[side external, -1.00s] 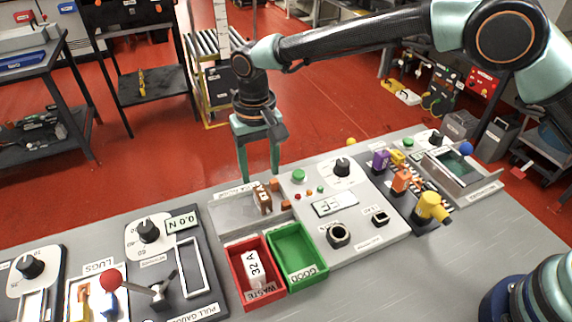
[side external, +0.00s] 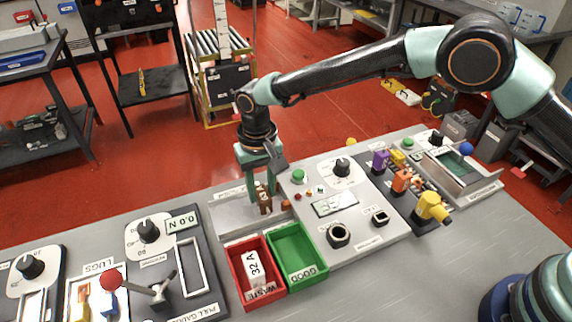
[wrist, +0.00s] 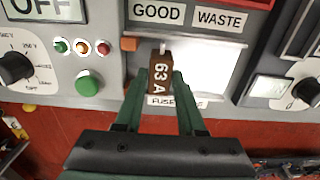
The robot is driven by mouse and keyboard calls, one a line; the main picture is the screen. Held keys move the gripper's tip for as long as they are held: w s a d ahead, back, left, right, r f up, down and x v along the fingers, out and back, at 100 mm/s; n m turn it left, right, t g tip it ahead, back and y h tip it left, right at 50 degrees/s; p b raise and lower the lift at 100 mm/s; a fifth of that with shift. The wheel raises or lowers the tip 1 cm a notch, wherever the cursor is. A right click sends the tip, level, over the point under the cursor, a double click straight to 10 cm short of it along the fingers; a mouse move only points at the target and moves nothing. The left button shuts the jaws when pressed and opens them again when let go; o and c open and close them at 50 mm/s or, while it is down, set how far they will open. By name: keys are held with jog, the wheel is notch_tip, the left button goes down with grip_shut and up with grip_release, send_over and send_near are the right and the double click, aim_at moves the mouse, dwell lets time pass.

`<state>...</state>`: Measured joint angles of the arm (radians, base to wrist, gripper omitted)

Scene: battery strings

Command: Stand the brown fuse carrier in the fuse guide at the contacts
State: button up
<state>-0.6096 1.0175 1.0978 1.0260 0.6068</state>
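The brown fuse carrier (side external: 265,204), marked "63 A" in the wrist view (wrist: 160,77), stands in the pale recessed fuse guide (side external: 232,209) at the back of the bench. My gripper (side external: 262,188) points down from above, with its two green fingers on either side of the carrier. In the wrist view the fingertips (wrist: 160,82) flank the carrier closely and look open; actual touch is hard to make out. An orange-brown contact block (wrist: 128,43) sits by the guide's edge, and one shows in the side view (side external: 286,204). The carrier's lower end is partly hidden.
In front of the guide are a red waste bin (side external: 240,290) holding a white "32 A" carrier (side external: 255,268) and a green good bin (side external: 297,255). A tester panel (side external: 335,205) with dial and buttons lies right. A pull gauge (side external: 180,265) stands left.

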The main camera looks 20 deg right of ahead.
grip_shut()
jog(key=shift+d, duration=0.25)
jog(key=shift+d, duration=0.35)
jog(key=shift+d, duration=0.3)
jog(key=shift+d, duration=0.6)
jog(key=o, duration=0.7)
grip_release()
